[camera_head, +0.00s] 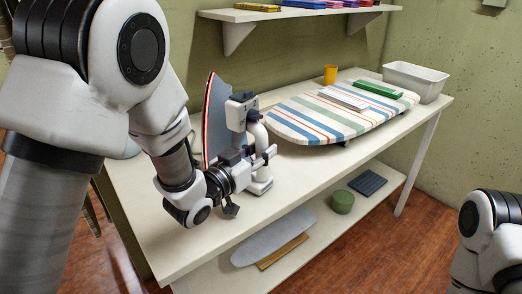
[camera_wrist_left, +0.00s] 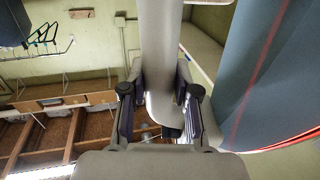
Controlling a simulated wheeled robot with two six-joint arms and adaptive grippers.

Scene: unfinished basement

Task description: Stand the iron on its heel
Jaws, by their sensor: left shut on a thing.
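The iron (camera_head: 216,112) is upright on the left part of the table, its dark, red-edged soleplate near vertical and its tip up. Its pale handle side faces right. My left gripper (camera_head: 247,172) reaches in from the left, low on the iron, and is shut on its handle. In the left wrist view the pale handle (camera_wrist_left: 163,60) runs between the two fingers of the left gripper (camera_wrist_left: 160,110), with the dark soleplate (camera_wrist_left: 265,75) at right. The arm and gripper partly hide the iron's lower end, so I cannot tell whether its heel touches the table. My right gripper is out of view.
The white table (camera_head: 190,243) carries a striped ironing board (camera_head: 325,122) with a green item (camera_head: 377,89) on it. An orange cup (camera_head: 330,74) and a grey bin (camera_head: 416,80) stand behind. The lower shelf holds a green tin (camera_head: 342,202). Bare tabletop lies in front.

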